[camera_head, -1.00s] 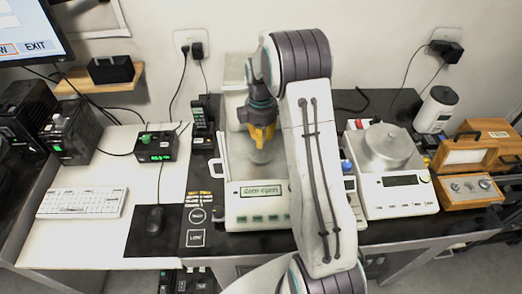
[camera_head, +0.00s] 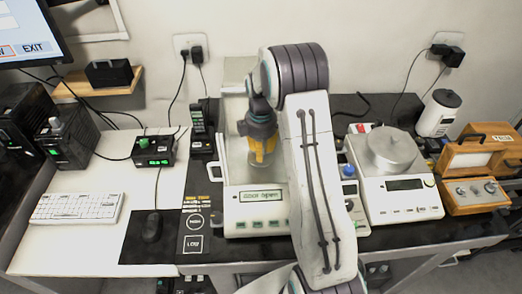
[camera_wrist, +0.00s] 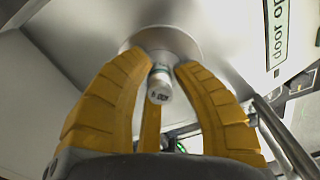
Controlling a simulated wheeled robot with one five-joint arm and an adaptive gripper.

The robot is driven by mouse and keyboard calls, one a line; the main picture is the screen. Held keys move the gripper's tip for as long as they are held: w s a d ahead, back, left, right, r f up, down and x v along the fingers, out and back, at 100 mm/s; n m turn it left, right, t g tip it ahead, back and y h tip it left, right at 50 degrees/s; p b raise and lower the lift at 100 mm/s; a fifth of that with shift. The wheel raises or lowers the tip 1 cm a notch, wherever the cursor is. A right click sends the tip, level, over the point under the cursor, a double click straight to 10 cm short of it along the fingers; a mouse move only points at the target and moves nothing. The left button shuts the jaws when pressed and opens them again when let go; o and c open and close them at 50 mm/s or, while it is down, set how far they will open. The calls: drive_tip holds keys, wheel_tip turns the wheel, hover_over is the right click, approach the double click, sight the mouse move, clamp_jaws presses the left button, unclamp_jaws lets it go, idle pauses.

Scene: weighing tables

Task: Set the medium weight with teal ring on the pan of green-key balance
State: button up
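The green-key balance (camera_head: 232,197) stands in the middle of the dark table, with a "door open" display and green keys along its front. My gripper (camera_head: 262,158) has yellow fingers and is down inside the balance, over its pan. In the wrist view the round pan (camera_wrist: 190,42) lies beyond the fingertips. A small silver weight (camera_wrist: 159,85) with a knob is between my fingers (camera_wrist: 163,66), in front of the pan. The fingertips are very close to its sides; contact is unclear. Its teal ring is not visible, nor is its base.
A second white balance (camera_head: 403,213) with a bare round pan (camera_head: 388,146) stands to the right. A wooden case (camera_head: 480,150) is beyond it.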

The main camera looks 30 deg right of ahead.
drive_tip(key=shift+o, duration=1.2)
drive_tip(key=s+a+r+m+t+p, duration=0.15)
drive_tip(key=r+p, duration=0.25)
drive_tip(key=r, duration=0.6)
drive_tip(key=s+a+r+m+p, duration=0.15)
drive_tip(key=r+p, duration=0.35)
drive_tip(key=r, duration=0.5)
drive_tip(key=s+a+r+m+t, duration=0.1)
drive_tip(key=s+a+r+m, duration=0.1)
drive_tip(key=s, duration=0.6)
drive_tip(key=s+a+r+m+t, duration=0.1)
drive_tip(key=s+a+r+m, duration=0.1)
drive_tip(key=s, duration=0.5)
drive_tip(key=s+a+r+m+t, duration=0.1)
drive_tip(key=s+a+r+m, duration=0.2)
drive_tip(key=s, duration=0.5)
drive_tip(key=shift+s+r+m, duration=0.15)
drive_tip(key=shift+s+m, duration=0.15)
drive_tip(key=shift+m, duration=0.3)
